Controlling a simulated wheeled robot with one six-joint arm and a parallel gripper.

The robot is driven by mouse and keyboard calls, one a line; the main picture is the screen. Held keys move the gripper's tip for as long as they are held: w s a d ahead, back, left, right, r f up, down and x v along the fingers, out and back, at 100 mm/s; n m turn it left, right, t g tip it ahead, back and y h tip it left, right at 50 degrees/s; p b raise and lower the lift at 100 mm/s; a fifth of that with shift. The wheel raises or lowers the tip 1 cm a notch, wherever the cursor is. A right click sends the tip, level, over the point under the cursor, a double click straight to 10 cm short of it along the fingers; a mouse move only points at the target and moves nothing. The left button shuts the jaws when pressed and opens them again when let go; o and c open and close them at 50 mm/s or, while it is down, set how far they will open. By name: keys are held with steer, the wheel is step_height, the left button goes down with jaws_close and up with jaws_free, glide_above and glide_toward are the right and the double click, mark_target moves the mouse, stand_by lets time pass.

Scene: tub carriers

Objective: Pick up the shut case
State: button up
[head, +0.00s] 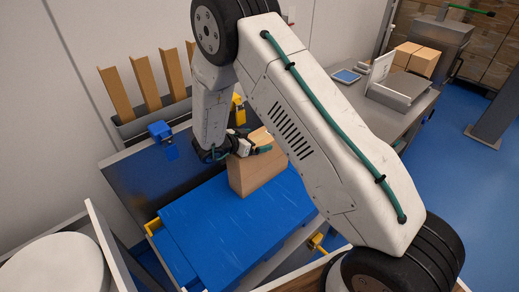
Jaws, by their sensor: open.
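A tan cardboard case (258,178) stands upright on a flat blue surface (225,225) in the middle of the head view. Its visible front and side look closed, but its top is partly hidden by my gripper. My gripper (246,147) is at the upper left part of the case, with its jaws open. Dark and green parts of it overlap the case's top edge. I cannot tell whether the fingers touch the case or stand around it. My white arm crosses the view and hides what lies right of the case.
Yellow latches (318,243) sit at the blue surface's sides. A blue clip (162,137) and a rack of tan angle pieces (145,82) stand behind. A white round tub (60,268) is at lower left. More cartons (423,62) stand on a grey bench (390,125) at right.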

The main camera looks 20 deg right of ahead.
steer(key=c, duration=1.9)
steer(key=shift+c, duration=0.3)
steer(key=shift+w+r, duration=0.1)
steer(key=shift+r, duration=0.05)
